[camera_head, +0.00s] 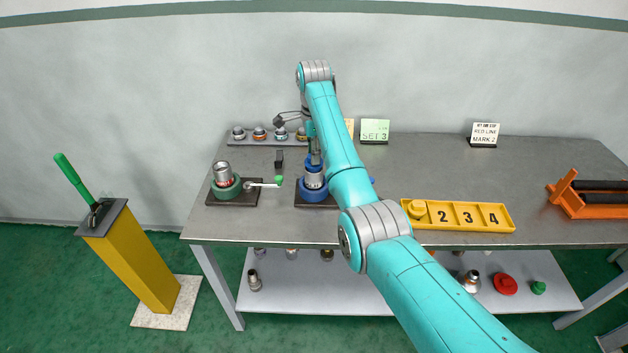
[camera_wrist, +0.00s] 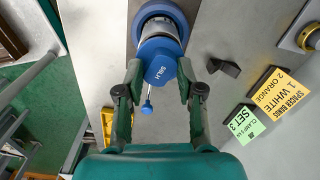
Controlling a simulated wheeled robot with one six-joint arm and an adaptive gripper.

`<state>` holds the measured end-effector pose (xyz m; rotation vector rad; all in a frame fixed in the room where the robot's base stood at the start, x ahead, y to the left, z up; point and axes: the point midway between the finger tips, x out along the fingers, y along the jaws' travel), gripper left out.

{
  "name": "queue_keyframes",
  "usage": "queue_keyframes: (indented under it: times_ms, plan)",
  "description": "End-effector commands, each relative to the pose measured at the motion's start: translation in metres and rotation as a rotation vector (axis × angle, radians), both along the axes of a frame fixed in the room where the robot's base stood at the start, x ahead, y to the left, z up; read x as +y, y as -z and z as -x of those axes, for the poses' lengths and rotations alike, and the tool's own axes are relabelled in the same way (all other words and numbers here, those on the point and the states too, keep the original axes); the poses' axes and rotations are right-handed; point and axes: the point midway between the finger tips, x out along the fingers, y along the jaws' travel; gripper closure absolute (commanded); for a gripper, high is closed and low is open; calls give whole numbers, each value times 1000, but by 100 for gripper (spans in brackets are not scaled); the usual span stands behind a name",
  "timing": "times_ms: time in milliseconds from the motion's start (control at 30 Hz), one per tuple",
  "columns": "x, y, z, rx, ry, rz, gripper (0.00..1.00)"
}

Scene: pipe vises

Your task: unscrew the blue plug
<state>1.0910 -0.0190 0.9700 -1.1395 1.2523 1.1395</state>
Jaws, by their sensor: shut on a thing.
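The blue plug (camera_wrist: 160,68) sits on top of a silver pipe (camera_wrist: 158,30) in the wrist view. The pipe stands in a blue vise (camera_wrist: 160,9), which also shows in the head view (camera_head: 312,196) near the table's middle. My gripper (camera_wrist: 159,70) has a finger on each side of the plug and is shut on it. In the head view my gripper points down over the blue vise, and my arm hides part of the vise's right side. A small blue knob (camera_wrist: 147,108) shows below the plug in the wrist view.
A green vise (camera_head: 226,187) with a pipe and a green-tipped lever stands left of the blue one. A yellow numbered tray (camera_head: 458,215) is to the right. Several fittings stand on a rack behind. Sign cards (camera_head: 375,130) stand at the back. An orange stand (camera_head: 590,196) is far right.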

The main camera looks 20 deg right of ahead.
Motion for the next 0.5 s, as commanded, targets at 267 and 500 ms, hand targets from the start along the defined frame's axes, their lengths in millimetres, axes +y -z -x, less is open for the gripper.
queue_keyframes:
  times_ms: [267, 500]
  plan:
    - [0, -5, 0, -1, 0, 0, 100]
    - [0, -15, 0, -1, 0, 0, 100]
